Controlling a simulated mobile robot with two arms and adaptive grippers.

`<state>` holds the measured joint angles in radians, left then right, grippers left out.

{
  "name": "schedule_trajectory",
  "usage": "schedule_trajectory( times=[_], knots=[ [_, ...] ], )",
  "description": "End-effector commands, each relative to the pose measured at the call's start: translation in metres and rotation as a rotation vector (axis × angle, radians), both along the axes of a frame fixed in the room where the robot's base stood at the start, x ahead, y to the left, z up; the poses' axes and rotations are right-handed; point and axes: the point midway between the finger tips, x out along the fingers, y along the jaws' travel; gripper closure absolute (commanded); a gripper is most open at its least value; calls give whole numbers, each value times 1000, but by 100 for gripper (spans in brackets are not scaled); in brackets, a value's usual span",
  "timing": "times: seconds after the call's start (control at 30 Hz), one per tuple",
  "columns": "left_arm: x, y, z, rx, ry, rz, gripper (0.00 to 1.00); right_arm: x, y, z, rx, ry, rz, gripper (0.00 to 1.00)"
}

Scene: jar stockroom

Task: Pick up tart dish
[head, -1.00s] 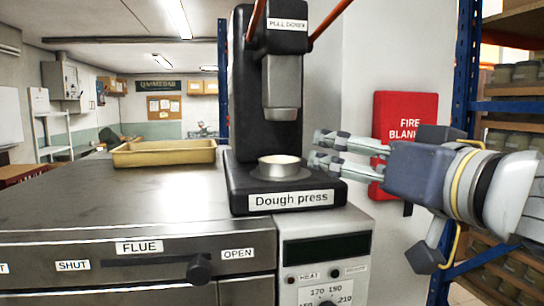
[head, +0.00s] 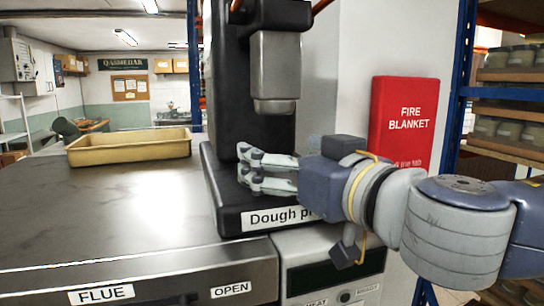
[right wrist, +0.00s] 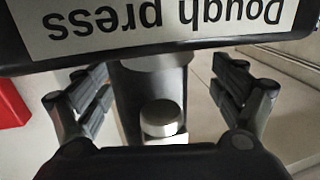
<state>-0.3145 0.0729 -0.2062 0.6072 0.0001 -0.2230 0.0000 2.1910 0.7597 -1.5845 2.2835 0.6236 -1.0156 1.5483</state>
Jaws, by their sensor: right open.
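The tart dish is not clearly visible in the head view. The spot on the base of the dough press (head: 228,205) where it stood is now largely covered by my right gripper (head: 242,168). This gripper reaches in from the right, low over the base, with its fingers spread and pointing left. In the right wrist view, the gripper (right wrist: 160,95) is open, one finger on each side. A small rounded grey thing (right wrist: 160,118) shows between the fingers; I cannot tell whether it is the dish. My left gripper is not in view.
The press ram (head: 276,70) hangs above the right gripper. A yellow tray (head: 130,148) stands on the steel top (head: 110,215) to the left, with clear surface in front. A red fire blanket box (head: 405,120) is on the wall, and jar shelves (head: 505,95) stand at right.

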Motion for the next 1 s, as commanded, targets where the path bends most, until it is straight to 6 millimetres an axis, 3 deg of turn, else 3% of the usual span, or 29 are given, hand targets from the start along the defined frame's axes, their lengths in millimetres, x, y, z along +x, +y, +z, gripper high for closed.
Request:
schedule_trajectory(
  times=[0.1,0.2,0.57,0.77,1.0],
  knots=[
    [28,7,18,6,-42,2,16,14,7,6,-3,-2,-1,12],
    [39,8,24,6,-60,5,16,26,13,5,-1,0,-1,12],
    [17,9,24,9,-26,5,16,35,17,2,3,-1,-1,12],
    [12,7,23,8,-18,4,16,35,17,2,3,-1,-2,57],
    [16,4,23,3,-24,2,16,35,17,2,2,-1,-2,63]
  ],
)
